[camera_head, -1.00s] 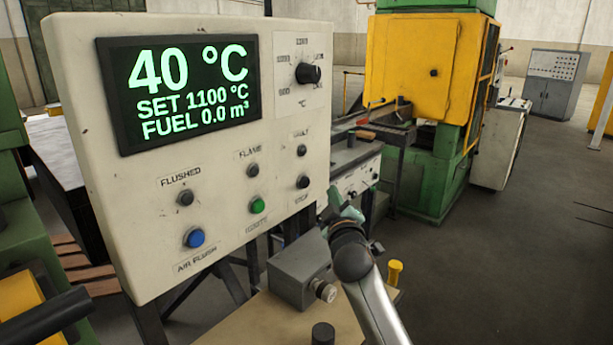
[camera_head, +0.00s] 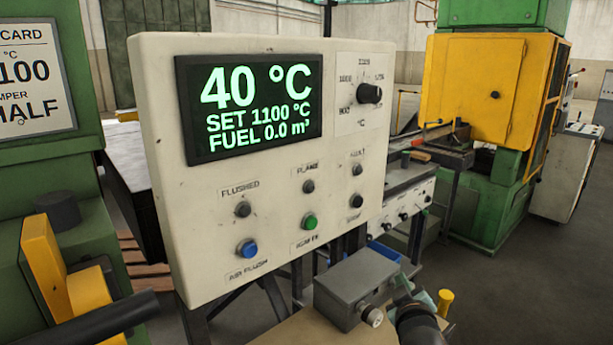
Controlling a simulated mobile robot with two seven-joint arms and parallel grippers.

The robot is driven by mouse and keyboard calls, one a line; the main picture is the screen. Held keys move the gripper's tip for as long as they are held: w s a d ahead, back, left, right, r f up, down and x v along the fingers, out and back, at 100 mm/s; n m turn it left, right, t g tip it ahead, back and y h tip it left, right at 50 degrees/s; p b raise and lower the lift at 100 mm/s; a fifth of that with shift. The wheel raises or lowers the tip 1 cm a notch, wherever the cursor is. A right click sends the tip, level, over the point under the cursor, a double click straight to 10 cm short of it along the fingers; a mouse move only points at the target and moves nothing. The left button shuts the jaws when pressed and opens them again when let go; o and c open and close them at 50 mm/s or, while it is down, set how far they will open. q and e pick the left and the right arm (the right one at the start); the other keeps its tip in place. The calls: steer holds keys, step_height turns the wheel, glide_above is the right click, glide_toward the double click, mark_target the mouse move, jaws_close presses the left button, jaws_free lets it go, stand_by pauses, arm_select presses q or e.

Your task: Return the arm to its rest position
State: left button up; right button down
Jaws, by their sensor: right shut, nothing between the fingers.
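My right arm (camera_head: 420,325) comes in at the bottom right, in front of the grey box. Its right gripper (camera_head: 404,290) is shut, small and partly hidden by the wrist, and apart from the panel. The control panel (camera_head: 160,120) stands in the middle. Its screen (camera_head: 250,105) reads 40 °C, SET 1100 °C, FUEL 0.0 m³. A blue button (camera_head: 246,248), a green button (camera_head: 309,221) and a dial knob (camera_head: 370,93) are on its face. My left gripper is out of view.
A grey box (camera_head: 355,285) with a round knob sits on a tan bench top (camera_head: 300,330), beside a yellow peg (camera_head: 445,302). A yellow and green machine (camera_head: 480,90) stands behind. At left are green machinery, a black bar (camera_head: 90,320) and a card (camera_head: 35,75). Floor at right is clear.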

steer(key=s+f+m+g+y, duration=0.15)
steer(key=s+f+g, duration=0.35)
steer(key=s+f, duration=0.95)
steer(key=s+a+f+m+g+y, duration=0.1)
steer(key=s+f+g, duration=0.15)
steer(key=s, duration=0.95)
steer(key=s+a+f+m+g+y, duration=0.1)
steer(key=s+g, duration=0.3)
steer(key=s, duration=0.8)
steer(key=w+a+f+t+y, duration=0.1)
steer(key=w+a+f+t, duration=0.1)
steer(key=f, duration=0.3)
steer(key=w+a+f+t+y, duration=0.1)
steer(key=w+a+f+t, duration=0.1)
steer(key=f, duration=0.3)
steer(key=shift+w+a+f+t, duration=0.15)
steer(key=shift+w+f+t, duration=0.2)
steer(key=shift+t, duration=0.3)
steer(key=shift+r, duration=0.1)
